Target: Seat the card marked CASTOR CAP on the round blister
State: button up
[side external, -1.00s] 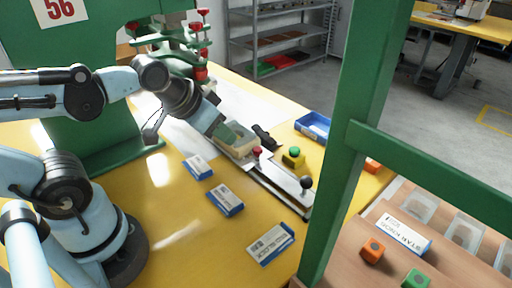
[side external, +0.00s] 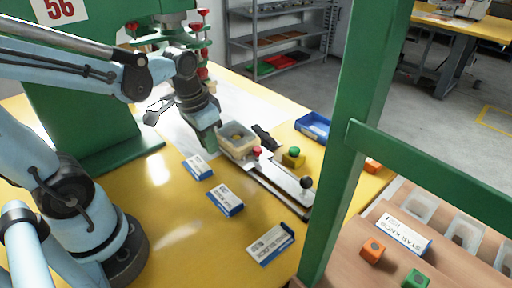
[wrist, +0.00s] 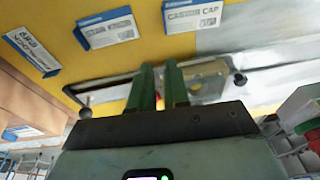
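The CASTOR CAP card (wrist: 193,17) lies flat, white with a blue edge, at the top of the wrist view. In the side view it appears to be the farthest card (side external: 198,167) of the row. A pale nest (side external: 238,139) on the slide holds a round blister (side external: 236,135); the blister is partly hidden by my fingers in the wrist view (wrist: 208,80). My gripper (side external: 212,150) points down, just left of the nest and above the table, apart from the card. Its green fingers (wrist: 158,72) show a narrow gap with nothing held between them.
Two other cards (side external: 225,201) (side external: 271,243) lie nearer on the yellow table. The slide rail (side external: 285,185) ends in a black knob (side external: 306,183). A green post (side external: 345,140) rises in front.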

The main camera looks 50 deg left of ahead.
aim_at(206, 172)
jog(key=shift+s+a+f+g, duration=0.25)
jog(key=shift+a+f+g, duration=0.2)
jog(key=shift+f+g, duration=0.1)
jog(key=shift+s+a+f+g, duration=0.2)
jog(key=shift+a+f+g, duration=0.2)
jog(key=shift+f+g, duration=0.15)
jog(key=shift+f, duration=3.45)
grip_shut()
jog(key=shift+r, duration=2.25)
